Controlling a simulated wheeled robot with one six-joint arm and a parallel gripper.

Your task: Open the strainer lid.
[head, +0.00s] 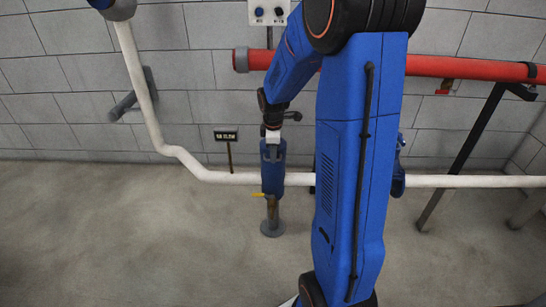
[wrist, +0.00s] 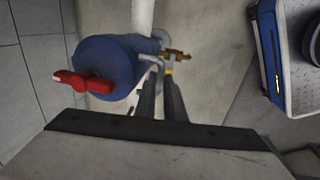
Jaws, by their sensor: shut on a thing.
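The strainer appears to be the blue cylindrical body (head: 272,172) on the white pipe. My gripper (head: 271,132) is at its top in the head view. In the wrist view the blue body (wrist: 112,62) lies left of my gripper (wrist: 158,70), with a red handle (wrist: 83,83) on its near end. The two dark fingers are close together, shut around a pale grey bar (wrist: 150,60) beside the blue body. The exact contact at the fingertips is too small to tell. I cannot tell which part is the lid or whether it has moved.
A brass valve (wrist: 175,55) with a yellow part sits right of the fingertips. The white pipe (head: 215,177) runs along the grey block wall. A red pipe (head: 440,67) passes above at the right, with a dark slanted support (head: 462,155).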

